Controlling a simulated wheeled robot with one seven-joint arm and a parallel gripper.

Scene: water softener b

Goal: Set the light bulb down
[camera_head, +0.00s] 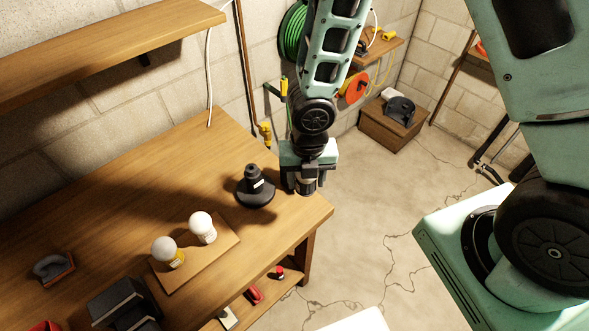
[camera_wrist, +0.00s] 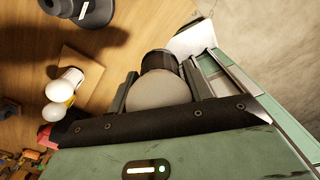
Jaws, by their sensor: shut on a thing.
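My gripper (camera_head: 304,184) is near the bench's far right corner in the head view. In the wrist view, its fingers (camera_wrist: 160,88) are shut on a light bulb with a pale rounded body (camera_wrist: 158,92) and a dark end. The head view hardly shows this bulb, and its height over the bench is hard to tell. Two other white bulbs, a nearer one (camera_head: 165,251) and a farther one (camera_head: 202,227), stand on a thin wooden board (camera_head: 213,258) on the bench. They also show at the left of the wrist view (camera_wrist: 68,82).
A black cone-shaped thing (camera_head: 256,189) stands on the wooden bench (camera_head: 110,190), just left of my gripper. A dark box-like thing (camera_head: 118,303) and a grey-and-red block (camera_head: 53,268) lie nearer. A wall shelf (camera_head: 110,50) overhangs the left. Bare bench lies between the cone and the board.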

